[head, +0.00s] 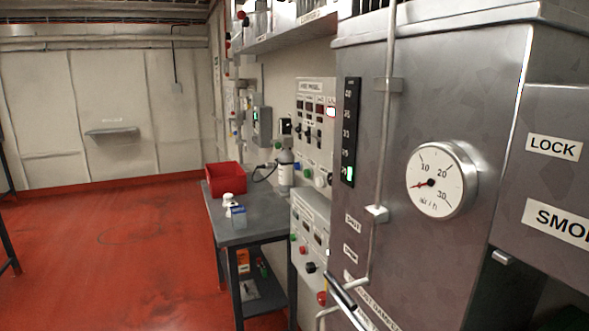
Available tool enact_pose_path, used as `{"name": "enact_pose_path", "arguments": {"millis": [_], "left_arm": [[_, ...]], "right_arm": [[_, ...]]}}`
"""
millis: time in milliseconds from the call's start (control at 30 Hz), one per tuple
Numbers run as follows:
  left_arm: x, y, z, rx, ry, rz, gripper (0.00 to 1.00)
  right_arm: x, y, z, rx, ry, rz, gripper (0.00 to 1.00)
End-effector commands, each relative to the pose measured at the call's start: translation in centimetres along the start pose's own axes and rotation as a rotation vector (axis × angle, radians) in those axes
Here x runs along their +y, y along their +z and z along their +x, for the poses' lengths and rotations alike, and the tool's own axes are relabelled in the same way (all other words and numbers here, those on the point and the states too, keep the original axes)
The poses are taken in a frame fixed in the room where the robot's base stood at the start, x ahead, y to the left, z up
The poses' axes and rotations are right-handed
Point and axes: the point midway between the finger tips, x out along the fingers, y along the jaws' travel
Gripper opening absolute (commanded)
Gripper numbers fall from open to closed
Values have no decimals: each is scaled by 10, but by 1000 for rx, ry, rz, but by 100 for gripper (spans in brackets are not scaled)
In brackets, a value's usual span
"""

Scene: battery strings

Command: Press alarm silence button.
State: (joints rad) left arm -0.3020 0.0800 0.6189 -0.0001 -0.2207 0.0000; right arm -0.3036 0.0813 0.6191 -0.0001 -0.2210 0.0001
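No alarm silence button can be made out by its label. A grey wall panel (316,112) with a title strip, small displays and a red-lit window (331,111) hangs beyond the steel cabinet. Green and white round knobs sit along its lower edge. A lower panel (311,226) carries several small coloured buttons, among them a red one (321,298) at its bottom; their labels are too small to read. Neither of my grippers is in the head view.
A large steel cabinet (455,90) with a round gauge (441,180) and a vertical pipe fills the right side. A grey table (247,232) with a red bin (223,178) and a bottle (285,168) stands along the wall. The red floor (120,255) at left is clear.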

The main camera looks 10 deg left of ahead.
Motion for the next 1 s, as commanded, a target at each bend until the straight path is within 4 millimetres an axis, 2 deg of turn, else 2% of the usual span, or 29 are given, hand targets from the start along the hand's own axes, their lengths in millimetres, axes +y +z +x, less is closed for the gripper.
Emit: {"name": "enact_pose_path", "arguments": {"millis": [33, 233, 1000], "left_arm": [[0, -1, 0, 2, 0, 0, 32], [0, -2, 0, 4, 0, 0, 0], [0, -3, 0, 5, 0, 0, 0]], "right_arm": [[0, -2, 0, 3, 0, 0, 0], [-1, -3, 0, 6, -1, 1, 0], [-2, -3, 0, 6, -2, 1, 0]]}}
